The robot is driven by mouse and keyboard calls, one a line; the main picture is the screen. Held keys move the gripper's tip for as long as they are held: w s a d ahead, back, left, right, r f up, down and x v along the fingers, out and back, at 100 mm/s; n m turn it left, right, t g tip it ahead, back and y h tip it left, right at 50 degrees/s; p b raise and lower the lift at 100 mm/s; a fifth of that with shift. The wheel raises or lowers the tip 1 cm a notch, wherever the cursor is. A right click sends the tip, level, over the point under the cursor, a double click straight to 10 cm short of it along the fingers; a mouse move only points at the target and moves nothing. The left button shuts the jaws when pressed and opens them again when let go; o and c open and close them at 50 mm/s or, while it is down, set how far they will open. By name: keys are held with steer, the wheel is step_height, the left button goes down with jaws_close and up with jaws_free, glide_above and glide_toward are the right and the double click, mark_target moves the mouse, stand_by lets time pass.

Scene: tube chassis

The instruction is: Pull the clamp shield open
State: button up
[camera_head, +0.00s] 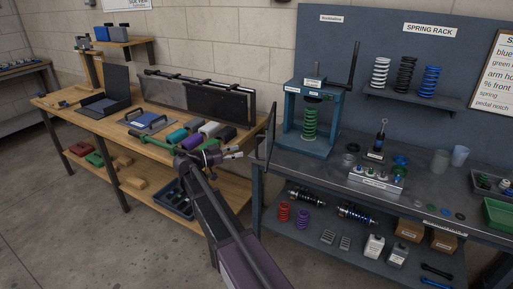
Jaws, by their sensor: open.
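The blue spring clamp (318,148) stands on the left end of the dark bench, with a green spring (309,124) upright inside it. A thin dark-edged panel (271,132), which looks like the clamp shield, stands upright at the clamp's left side, seen nearly edge-on and angled out toward me. The clamp's front looks uncovered. My gripper (236,152) is open and empty, just left of the panel's lower part. Its fingers point right toward the panel. I cannot tell whether they touch it.
A wooden bench (70,105) on the left holds dark panels and several coloured cylinders. A metal block (377,178) with small parts sits on the dark bench, right of the clamp. Springs stand on a wall shelf (412,97). Floor is clear at lower left.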

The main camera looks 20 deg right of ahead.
mark_target(257, 155)
steer(key=d, duration=0.8)
steer(key=shift+d, duration=0.1)
jaws_close()
